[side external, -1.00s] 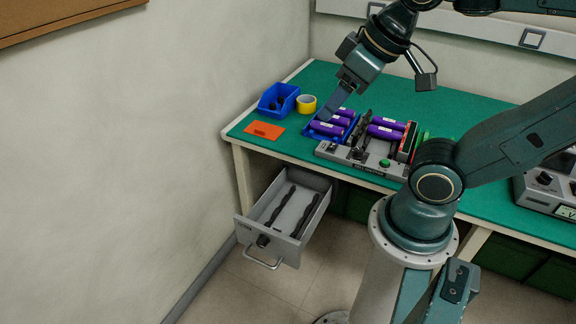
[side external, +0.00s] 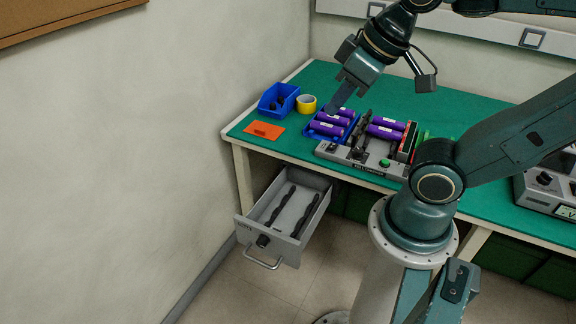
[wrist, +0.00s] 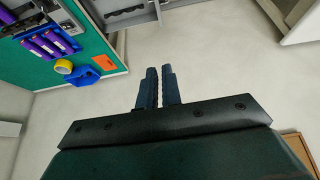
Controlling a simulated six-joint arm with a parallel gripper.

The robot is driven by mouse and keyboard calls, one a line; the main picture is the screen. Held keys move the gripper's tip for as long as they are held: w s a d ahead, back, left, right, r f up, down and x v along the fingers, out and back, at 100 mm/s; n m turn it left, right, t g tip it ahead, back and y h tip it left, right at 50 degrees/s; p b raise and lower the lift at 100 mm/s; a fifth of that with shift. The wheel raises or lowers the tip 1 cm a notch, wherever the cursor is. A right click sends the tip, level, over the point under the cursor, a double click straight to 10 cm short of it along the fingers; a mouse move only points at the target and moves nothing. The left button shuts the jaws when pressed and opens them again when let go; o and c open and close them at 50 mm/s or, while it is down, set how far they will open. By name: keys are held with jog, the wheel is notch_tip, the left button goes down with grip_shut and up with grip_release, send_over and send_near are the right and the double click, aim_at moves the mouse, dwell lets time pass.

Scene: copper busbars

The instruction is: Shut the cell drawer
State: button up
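The cell drawer (side external: 265,243) is a grey drawer under the left end of the bench. In the side external view it stands pulled out, with a bar handle (side external: 263,264) on its front and two dark strips inside. Part of the drawer (wrist: 148,16) shows at the top edge of the wrist view. My gripper (side external: 335,108) is above the left part of the bench, well above and apart from the drawer. In the wrist view my gripper (wrist: 159,72) has its two fingers close together, with only a thin gap and nothing between them.
On the green bench (side external: 470,115) are a blue bin (side external: 270,104), yellow tape (side external: 306,103), an orange card (side external: 264,130) and a grey fixture (side external: 340,154) with purple cells. A wall (side external: 180,130) stands left of the drawer. The floor before the drawer is clear.

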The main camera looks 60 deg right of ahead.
jog(key=w+a+f+n+g, duration=0.1)
jog(key=w, duration=0.2)
jog(key=w+a+f+n+g, duration=0.1)
jog(key=w+f+n, duration=0.1)
jog(key=w, duration=0.1)
jog(key=w+a+f+n+g+h, duration=0.1)
jog(key=w, duration=0.2)
jog(key=shift+w+f, duration=0.1)
jog(key=shift+f, duration=0.3)
grip_shut()
jog(key=w+a+f+n+g+h, duration=0.2)
jog(key=w+a+f+n, duration=0.35)
jog(key=f, duration=0.35)
jog(key=a+f+n+h, duration=0.3)
jog(key=f+n, duration=0.1)
jog(key=f, duration=0.7)
jog(key=s+a+f+n+h, duration=0.1)
jog(key=a+f+n+h, duration=0.2)
jog(key=f, duration=0.8)
jog(key=shift+a+f+n, duration=0.25)
jog(key=shift+f+n, duration=0.1)
jog(key=shift+n, duration=0.3)
send_near(274, 238)
jog(key=shift+x, duration=3)
jog(key=shift+w, duration=0.1)
